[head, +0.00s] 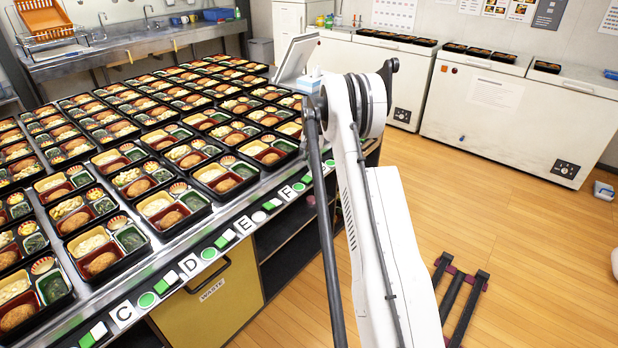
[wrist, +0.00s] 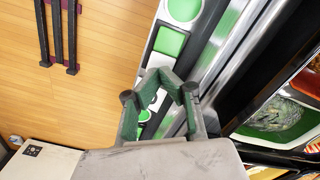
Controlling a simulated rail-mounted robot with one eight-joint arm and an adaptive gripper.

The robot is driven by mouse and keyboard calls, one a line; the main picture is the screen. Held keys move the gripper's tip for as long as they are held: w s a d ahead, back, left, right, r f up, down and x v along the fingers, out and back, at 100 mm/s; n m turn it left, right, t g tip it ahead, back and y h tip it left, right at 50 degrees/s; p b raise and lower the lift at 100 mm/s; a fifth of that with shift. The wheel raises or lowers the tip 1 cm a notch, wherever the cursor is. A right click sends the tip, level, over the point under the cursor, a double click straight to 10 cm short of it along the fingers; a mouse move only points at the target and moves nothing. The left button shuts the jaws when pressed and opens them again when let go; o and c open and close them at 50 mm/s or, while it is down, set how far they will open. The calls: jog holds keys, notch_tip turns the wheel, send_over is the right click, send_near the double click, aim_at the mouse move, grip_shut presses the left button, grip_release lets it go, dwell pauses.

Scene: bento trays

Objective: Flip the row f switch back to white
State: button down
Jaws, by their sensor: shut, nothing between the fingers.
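The control strip (head: 165,285) along the table's front edge carries row letters, round lamps and two-tone green and white rocker switches. The letter F (head: 287,192) is near its far end, with a green round lamp (head: 298,186) beside it. The row f switch is mostly hidden by my arm in the head view. In the wrist view a switch with a large green face (wrist: 170,40) lies just beyond my gripper (wrist: 170,78), with a green lamp (wrist: 184,8) past it. I cannot read its row letter. My gripper is shut and empty over the strip; contact cannot be judged.
Rows of filled bento trays (head: 92,244) cover the table behind the strip. A tablet-like screen (head: 297,58) stands at the table's far right corner. A yellow waste panel (head: 222,300) is below the strip. White chest freezers (head: 480,105) stand at the back; the wooden floor between is open.

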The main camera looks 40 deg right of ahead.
aim_at(312, 173)
jog(key=shift+f+b, duration=0.8)
jog(key=shift+f, duration=0.35)
dwell(0.7)
jog(key=shift+r+p, duration=0.85)
jog(key=shift+r, duration=2.7)
